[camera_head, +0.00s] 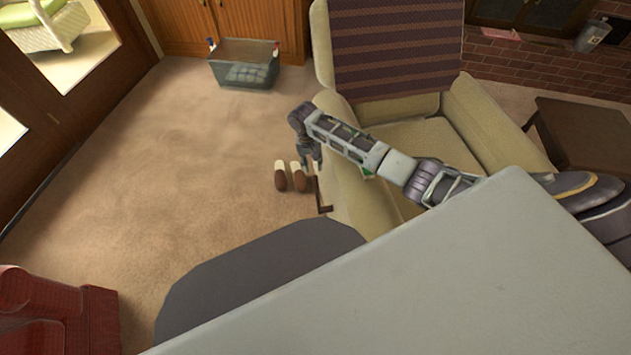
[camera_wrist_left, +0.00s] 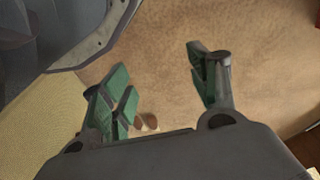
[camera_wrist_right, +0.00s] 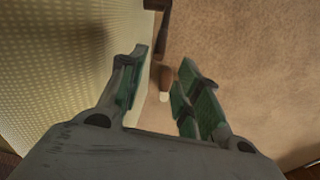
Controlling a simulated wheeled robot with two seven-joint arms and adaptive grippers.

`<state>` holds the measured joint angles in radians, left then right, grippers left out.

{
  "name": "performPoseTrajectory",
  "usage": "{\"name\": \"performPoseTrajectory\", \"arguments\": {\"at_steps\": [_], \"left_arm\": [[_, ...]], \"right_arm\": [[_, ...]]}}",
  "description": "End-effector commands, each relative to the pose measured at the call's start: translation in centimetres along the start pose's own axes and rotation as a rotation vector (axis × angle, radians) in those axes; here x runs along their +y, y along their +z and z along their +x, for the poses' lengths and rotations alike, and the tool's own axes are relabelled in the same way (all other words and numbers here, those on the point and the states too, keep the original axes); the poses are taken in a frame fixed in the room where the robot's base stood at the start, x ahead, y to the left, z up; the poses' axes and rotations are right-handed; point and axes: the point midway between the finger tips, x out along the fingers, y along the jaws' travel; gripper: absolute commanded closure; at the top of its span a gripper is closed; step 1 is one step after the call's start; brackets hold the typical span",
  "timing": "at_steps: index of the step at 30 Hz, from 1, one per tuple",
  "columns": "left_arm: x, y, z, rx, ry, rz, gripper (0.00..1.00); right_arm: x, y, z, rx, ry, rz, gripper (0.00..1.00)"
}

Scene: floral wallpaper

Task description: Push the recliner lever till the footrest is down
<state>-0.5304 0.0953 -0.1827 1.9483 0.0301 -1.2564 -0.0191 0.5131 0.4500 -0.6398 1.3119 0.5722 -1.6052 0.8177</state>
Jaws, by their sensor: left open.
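The yellow-green recliner (camera_head: 408,135) stands right of centre in the head view. Its dark lever (camera_head: 321,196) sticks out low on its left side; a dark bar at the top of the right wrist view (camera_wrist_right: 163,22) looks like it. The footrest is not visible. My right arm reaches across the recliner. Its gripper (camera_head: 309,158) points down beside the recliner's left side, just above and behind the lever. In the right wrist view its fingers (camera_wrist_right: 162,90) are apart and empty. My left gripper (camera_wrist_left: 165,90) is open and empty, outside the head view.
Brown slippers (camera_head: 290,177) lie on the carpet beside the recliner, close to the right gripper. A grey basket (camera_head: 244,72) stands by the wooden cabinet. A dark side table (camera_head: 585,140) is right of the recliner. The carpet to the left is clear.

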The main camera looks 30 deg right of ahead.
Motion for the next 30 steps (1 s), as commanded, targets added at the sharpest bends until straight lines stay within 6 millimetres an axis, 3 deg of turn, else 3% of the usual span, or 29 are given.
{"name": "performPoseTrajectory", "arguments": {"at_steps": [30], "left_arm": [[1.3, -2.1, -5.3, 0.092, 0.031, 0.007, 0.4]], "right_arm": [[0.0, 0.0, 11.7, -0.001, 0.0, 0.0, 0.67]]}}
